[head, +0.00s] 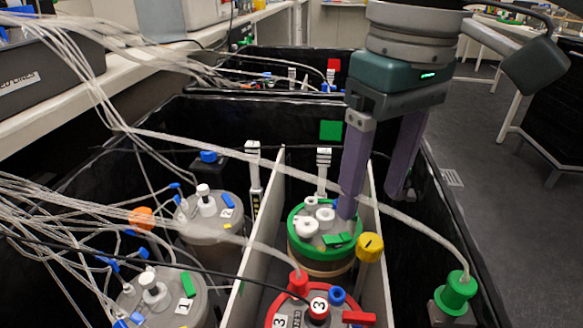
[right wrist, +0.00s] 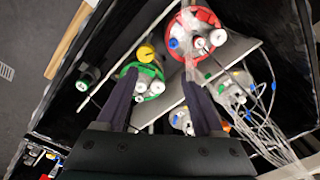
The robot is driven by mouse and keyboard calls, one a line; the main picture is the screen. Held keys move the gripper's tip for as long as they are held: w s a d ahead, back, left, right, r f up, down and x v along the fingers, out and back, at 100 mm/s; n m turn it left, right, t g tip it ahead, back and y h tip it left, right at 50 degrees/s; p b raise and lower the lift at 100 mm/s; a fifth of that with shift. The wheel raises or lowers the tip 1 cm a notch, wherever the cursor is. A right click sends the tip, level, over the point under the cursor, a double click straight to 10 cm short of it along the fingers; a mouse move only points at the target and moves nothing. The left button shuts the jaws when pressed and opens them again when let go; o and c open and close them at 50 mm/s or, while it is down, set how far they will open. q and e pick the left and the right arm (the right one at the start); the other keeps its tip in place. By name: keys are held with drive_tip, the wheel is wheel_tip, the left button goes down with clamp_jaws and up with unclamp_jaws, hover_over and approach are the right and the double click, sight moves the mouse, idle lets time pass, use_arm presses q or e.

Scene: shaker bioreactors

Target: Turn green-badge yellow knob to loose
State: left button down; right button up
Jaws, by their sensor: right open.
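The yellow knob (head: 370,247) sticks out from the right side of the green-rimmed vessel (head: 297,248). A dark mark shows on its face. A green square badge (head: 331,130) is on the black wall behind that vessel. In the right wrist view the yellow knob (right wrist: 146,52) shows beside the green lid (right wrist: 152,70). In the right wrist view my gripper (right wrist: 160,77) straddles the lid area. My left gripper is not in view.
A red-rimmed vessel (head: 273,318) stands in front of the green one. A white divider (head: 246,270) separates grey-lidded vessels (head: 215,213) on the left. A clear tube runs past my fingers to a green-capped fitting (head: 457,290). Many tubes crowd the left.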

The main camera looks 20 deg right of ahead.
sight(372, 241)
drive_tip(key=shift+m, duration=0.6)
drive_tip(key=f+b, duration=0.1)
drive_tip(key=f, duration=0.2)
drive_tip(key=d+f+b, duration=0.1)
drive_tip(key=f+b, duration=0.1)
drive_tip(key=f, duration=0.1)
drive_tip(key=d+f+b, duration=0.1)
drive_tip(key=f, duration=0.2)
drive_tip(key=shift+w+d+f+b, duration=0.2)
drive_tip(key=shift+w+f+b, duration=0.1)
drive_tip(key=shift+w+f, duration=0.05)
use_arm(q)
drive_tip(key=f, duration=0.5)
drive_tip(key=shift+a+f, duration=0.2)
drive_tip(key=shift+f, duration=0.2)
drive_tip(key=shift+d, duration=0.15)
use_arm(e)
clamp_jaws()
